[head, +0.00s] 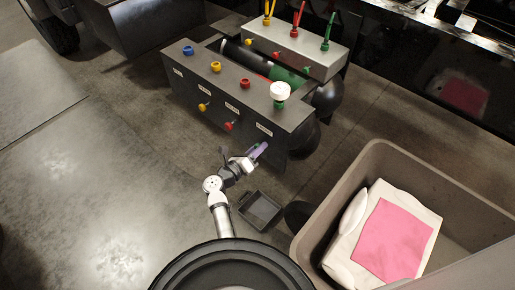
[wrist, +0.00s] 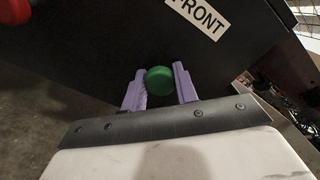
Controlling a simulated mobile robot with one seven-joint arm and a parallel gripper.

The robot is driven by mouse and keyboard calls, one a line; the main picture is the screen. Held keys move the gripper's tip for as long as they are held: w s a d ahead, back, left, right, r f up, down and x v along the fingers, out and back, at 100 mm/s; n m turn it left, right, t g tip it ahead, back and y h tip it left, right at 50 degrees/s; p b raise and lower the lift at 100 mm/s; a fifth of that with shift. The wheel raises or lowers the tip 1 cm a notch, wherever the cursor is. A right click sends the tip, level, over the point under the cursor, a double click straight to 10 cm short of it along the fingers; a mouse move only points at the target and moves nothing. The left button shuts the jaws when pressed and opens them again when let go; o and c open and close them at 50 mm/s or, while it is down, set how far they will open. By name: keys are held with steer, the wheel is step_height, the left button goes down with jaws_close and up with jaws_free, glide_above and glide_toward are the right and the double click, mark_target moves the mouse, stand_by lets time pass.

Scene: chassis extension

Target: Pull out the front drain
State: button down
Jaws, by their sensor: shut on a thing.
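The front drain is a round green knob (wrist: 159,80) on the dark front face of the chassis box (head: 190,90), below the white FRONT label (wrist: 197,14). My gripper (head: 260,152) reaches up to the right end of that face. In the wrist view its two purple fingers stand on the left and right of the green knob, shut on it. In the head view the knob is mostly hidden by the fingers. A yellow drain knob (head: 204,106) and a red drain knob (head: 229,125) sit further left on the same face.
Coloured caps and a white cap (head: 280,91) top the box. A grey block (head: 296,45) with coloured handles stands behind. A small dark tray (head: 261,209) lies on the floor below my gripper. A large bin (head: 350,170) with a pink-topped item stands right. Floor to the left is clear.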

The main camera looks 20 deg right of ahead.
steer(key=shift+v, duration=1.1)
steer(key=c, duration=1.1)
jaws_free()
steer(key=shift+o, duration=0.2)
steer(key=b+v, duration=0.2)
steer(key=v, duration=1.1)
steer(key=shift+s+a, duration=0.2)
steer(key=shift+a, duration=0.15)
